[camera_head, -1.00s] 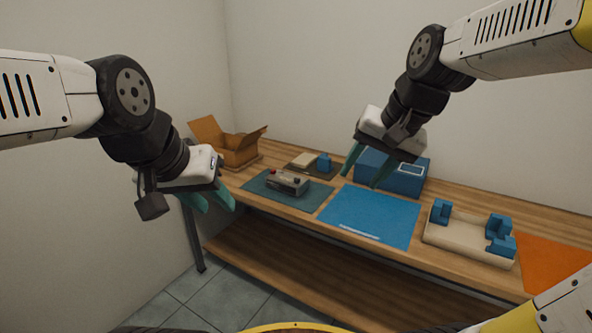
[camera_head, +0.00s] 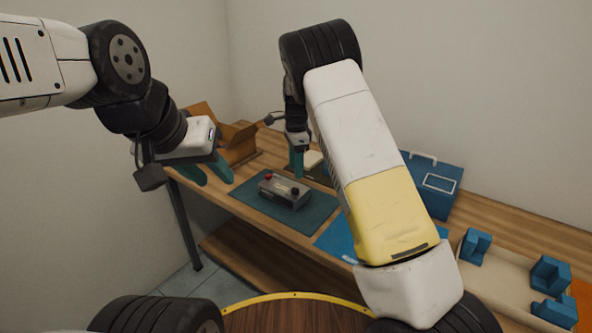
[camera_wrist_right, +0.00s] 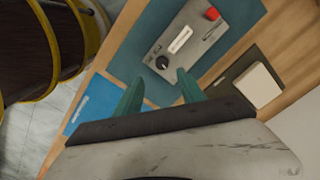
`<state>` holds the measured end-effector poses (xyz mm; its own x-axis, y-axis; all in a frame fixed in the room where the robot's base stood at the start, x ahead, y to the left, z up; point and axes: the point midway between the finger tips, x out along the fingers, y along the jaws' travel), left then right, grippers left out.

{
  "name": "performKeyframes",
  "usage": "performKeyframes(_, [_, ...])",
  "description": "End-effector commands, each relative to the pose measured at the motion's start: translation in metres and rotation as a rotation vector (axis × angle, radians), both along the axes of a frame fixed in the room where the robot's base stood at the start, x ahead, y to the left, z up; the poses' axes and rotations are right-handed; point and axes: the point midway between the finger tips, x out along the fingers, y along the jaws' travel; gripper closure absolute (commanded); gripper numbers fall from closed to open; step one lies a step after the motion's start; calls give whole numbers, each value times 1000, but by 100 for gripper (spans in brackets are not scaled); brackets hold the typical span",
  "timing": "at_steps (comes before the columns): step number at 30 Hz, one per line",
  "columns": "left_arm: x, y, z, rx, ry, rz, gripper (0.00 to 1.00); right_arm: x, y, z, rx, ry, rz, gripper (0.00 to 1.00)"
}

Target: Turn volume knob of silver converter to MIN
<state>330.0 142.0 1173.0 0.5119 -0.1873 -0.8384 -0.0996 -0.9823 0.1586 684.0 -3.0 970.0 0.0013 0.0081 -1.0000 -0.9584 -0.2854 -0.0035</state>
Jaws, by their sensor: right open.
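The silver converter (camera_head: 285,191) lies on a dark teal mat (camera_head: 249,197) on the wooden table. In the head view it has a red part at its left end and a black knob (camera_head: 295,190) near its right end. In the right wrist view the converter (camera_wrist_right: 192,40) shows the black knob (camera_wrist_right: 162,62), a pale slot and a red button. My right gripper (camera_head: 297,165) is above the table just behind the converter. Its teal fingers (camera_wrist_right: 158,90) are open and empty, apart from the knob. My left gripper (camera_head: 207,175) hangs at the table's left end; its fingers look spread and empty.
An open cardboard box (camera_head: 236,143) stands at the back left. A blue toolbox (camera_head: 433,183) stands behind my right arm. A beige tray (camera_head: 491,284) with blue blocks is at the right. A blue mat (camera_head: 336,240) is partly hidden by my right arm.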

Motion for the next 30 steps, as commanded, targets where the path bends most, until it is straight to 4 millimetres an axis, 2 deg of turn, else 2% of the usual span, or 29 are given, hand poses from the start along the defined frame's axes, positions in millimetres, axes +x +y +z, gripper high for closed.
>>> performKeyframes(5, [0,0,0,0,0,0,64,2,3,-16,-9,4,-14,53])
performKeyframes(12, [0,0,0,0,0,0,64,1,2,-55,-10,5,-12,53])
performKeyframes(18, [0,0,0,0,0,0,64,2,2,-78,-9,4,-11,53])
performKeyframes(29, [0,0,0,0,0,0,64,2,3,-83,-8,2,-11,53])
performKeyframes(30, [0,0,0,0,0,0,64,2,3,-83,-8,2,-11,61])
